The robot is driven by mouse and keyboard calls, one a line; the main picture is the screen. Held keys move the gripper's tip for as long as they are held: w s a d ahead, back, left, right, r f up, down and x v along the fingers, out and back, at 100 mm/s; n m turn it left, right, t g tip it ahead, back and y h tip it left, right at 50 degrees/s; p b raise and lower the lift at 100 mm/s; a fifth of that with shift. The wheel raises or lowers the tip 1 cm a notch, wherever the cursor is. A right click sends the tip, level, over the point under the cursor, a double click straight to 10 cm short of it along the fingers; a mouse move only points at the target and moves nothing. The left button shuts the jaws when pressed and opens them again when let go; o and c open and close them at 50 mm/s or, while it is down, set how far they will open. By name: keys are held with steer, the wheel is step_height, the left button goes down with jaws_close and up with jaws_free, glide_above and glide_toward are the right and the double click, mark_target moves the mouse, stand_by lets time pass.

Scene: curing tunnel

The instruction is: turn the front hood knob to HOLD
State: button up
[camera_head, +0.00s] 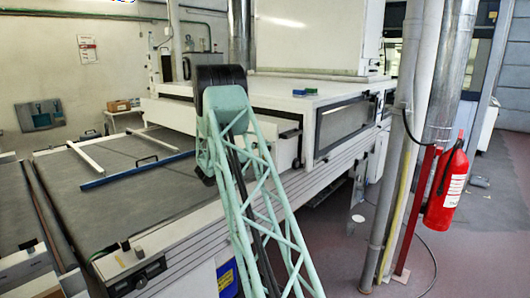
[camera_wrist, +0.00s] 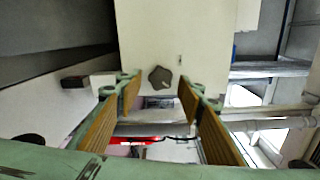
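A dark grey, lobed knob (camera_wrist: 160,77) sits on a pale panel (camera_wrist: 150,35) in the wrist view. No label or HOLD mark is readable around it, so I cannot tell its setting. My gripper (camera_wrist: 160,93) is open, its two tan-padded fingers on either side with a wide gap. The knob shows between and just past the fingertips, and neither finger appears to touch it. In the head view the white hood (camera_head: 300,95) stands on the machine. My green lattice arm is in front of it, and the knob and gripper cannot be made out there.
A grey conveyor bed (camera_head: 110,205) with white and blue bars lies to the left. A red fire extinguisher (camera_head: 447,190) and vertical pipes (camera_head: 410,120) stand at the right, beside open floor.

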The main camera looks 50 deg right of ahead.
steer(key=a, duration=1.1)
steer(key=shift+w, duration=0.45)
